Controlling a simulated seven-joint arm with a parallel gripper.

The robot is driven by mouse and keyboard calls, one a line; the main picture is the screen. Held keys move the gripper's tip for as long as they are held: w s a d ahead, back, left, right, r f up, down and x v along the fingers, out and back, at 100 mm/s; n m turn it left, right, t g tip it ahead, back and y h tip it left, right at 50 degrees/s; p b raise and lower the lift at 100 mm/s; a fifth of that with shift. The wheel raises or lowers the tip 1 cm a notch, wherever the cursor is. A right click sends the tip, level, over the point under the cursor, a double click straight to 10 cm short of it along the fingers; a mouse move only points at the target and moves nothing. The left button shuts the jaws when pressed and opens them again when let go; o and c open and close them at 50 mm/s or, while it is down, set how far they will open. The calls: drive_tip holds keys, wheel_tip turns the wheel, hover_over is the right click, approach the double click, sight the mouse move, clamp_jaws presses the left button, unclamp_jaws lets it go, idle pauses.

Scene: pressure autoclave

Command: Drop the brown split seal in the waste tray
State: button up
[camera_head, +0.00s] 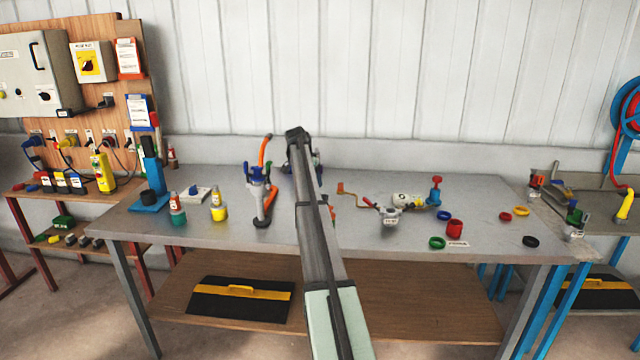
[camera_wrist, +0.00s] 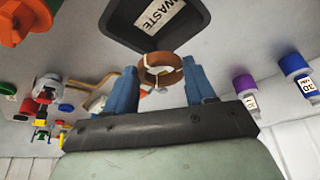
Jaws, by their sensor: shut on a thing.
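In the wrist view, my gripper (camera_wrist: 163,80) has its blue fingers shut on the brown split seal (camera_wrist: 150,77), a ring with visible splits. The seal sits between the fingertips. The waste tray (camera_wrist: 187,38), dark with a white WASTE label, is at the top of the wrist view, just beyond the seal. In the head view my arm hides the fingers and the seal.
Purple and blue bottles (camera_wrist: 296,73) stand at right in the wrist view. On the workbench (camera_head: 400,170), a clamp stand with an orange handle (camera_head: 264,185) is left of my arm. A valve assembly (camera_head: 405,205) and coloured rings (camera_head: 437,242) lie to its right.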

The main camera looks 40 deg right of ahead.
drive_tip(key=shift+d+m+g, duration=0.15)
drive_tip(key=shift+m+g, duration=0.15)
drive_tip(key=shift+m, duration=0.5)
drive_tip(key=shift+f, duration=2.9)
drive_tip(key=o, duration=1.1)
drive_tip(key=v, duration=0.7)
drive_tip(key=shift+r, duration=0.2)
